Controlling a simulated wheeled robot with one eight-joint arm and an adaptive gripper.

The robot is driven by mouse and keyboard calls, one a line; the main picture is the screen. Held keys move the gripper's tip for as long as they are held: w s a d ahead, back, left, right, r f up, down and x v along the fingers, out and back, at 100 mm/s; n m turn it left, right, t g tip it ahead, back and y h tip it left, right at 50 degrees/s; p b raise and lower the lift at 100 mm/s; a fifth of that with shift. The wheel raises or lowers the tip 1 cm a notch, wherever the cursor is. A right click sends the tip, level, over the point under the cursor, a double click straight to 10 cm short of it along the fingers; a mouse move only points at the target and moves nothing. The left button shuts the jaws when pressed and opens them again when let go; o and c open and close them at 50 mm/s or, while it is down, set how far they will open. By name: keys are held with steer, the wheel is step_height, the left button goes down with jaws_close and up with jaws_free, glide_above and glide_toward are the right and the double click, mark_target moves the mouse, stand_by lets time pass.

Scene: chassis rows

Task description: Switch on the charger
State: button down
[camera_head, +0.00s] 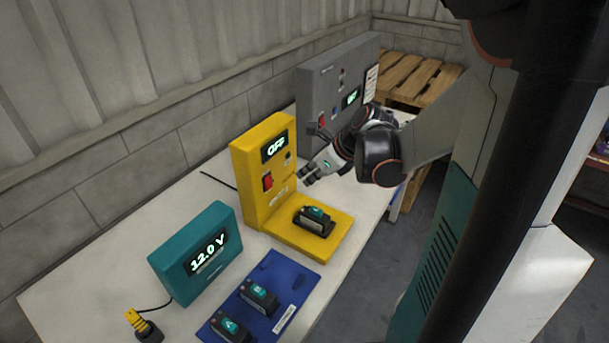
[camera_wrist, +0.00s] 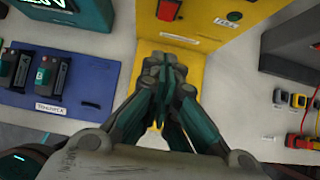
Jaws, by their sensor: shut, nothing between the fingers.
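The yellow charger (camera_head: 248,208) stands upright on the white table, and its display (camera_head: 275,147) reads OFF. Its red switch (camera_head: 267,181) is on the front face, and it also shows in the wrist view at the top edge (camera_wrist: 168,9). A dark battery with a teal top (camera_head: 315,219) sits on the charger's base; my gripper hides it in the wrist view. My gripper (camera_head: 305,177) is shut and empty, in front of the charger's face and above its base, apart from the switch. Its fingertips are together in the wrist view (camera_wrist: 164,72).
A teal meter (camera_head: 167,268) reading 12.0 V stands left of the charger. A blue mat (camera_head: 300,270) holds two dark batteries. A grey box (camera_head: 311,90) with a lit display stands close behind my gripper. A wooden pallet (camera_head: 410,72) lies beyond the table.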

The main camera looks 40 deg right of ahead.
mark_target(269, 182)
steer(key=shift+f, duration=0.1)
steer(key=shift+s+d+f+p, duration=0.1)
steer(key=shift+s+f+p, duration=0.2)
steer(key=shift+f+p, duration=0.35)
steer(key=w+r+b+x, duration=0.1)
steer(key=b+x, duration=0.3)
steer(key=x, duration=0.9)
steer(key=shift+w+a+r, duration=0.4)
steer(key=shift+w, duration=0.1)
